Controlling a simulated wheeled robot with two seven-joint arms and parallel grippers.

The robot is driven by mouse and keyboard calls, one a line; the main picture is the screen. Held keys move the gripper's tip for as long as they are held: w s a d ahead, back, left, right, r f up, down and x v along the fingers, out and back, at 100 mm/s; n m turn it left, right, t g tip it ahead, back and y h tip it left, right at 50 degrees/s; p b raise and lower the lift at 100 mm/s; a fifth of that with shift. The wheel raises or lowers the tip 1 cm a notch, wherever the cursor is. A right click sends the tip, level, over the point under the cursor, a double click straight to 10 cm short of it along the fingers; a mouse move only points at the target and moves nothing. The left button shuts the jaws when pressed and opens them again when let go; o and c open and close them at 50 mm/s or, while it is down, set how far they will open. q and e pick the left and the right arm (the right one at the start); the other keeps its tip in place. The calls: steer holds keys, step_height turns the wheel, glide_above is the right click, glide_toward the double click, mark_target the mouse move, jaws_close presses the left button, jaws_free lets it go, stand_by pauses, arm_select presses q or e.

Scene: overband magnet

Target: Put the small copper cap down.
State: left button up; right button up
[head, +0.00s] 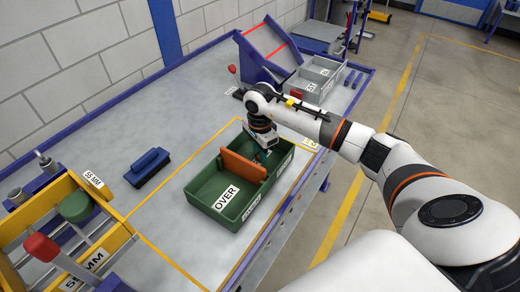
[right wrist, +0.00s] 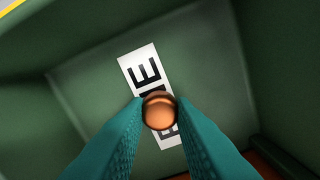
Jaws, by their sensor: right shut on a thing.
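The small copper cap (right wrist: 159,109) is round and shiny, held between the teal fingertips of my right gripper (right wrist: 160,120) in the right wrist view. Behind it is the floor of a green compartment with a white label (right wrist: 140,70) whose black letters are partly hidden. In the head view my right gripper (head: 262,154) reaches down into the far compartment of the green divided bin (head: 212,202), behind the orange divider (head: 243,166). The cap is not visible there. Whether it touches the floor, I cannot tell. My left gripper is out of view.
The bin's near compartment is labelled OVER (head: 226,199) and looks empty. A blue brush-like block (head: 148,167) lies to the left. A yellow frame (head: 85,240) with red and green knobs stands at lower left. Grey bins (head: 315,78) stand beyond my arm. The table's back left is clear.

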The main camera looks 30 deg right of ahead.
steer(key=shift+f, duration=0.1)
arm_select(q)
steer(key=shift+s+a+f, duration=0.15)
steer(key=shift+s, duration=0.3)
arm_select(e)
steer(key=o, duration=0.9)
steer(key=shift+o, duration=0.2)
steer(key=shift+r, duration=0.4)
arm_select(q)
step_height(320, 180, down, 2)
steer(key=b, duration=0.2)
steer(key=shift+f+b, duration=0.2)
steer(key=shift+b, duration=0.15)
arm_select(e)
step_height(320, 180, up, 12)
steer(key=shift+f, duration=0.25)
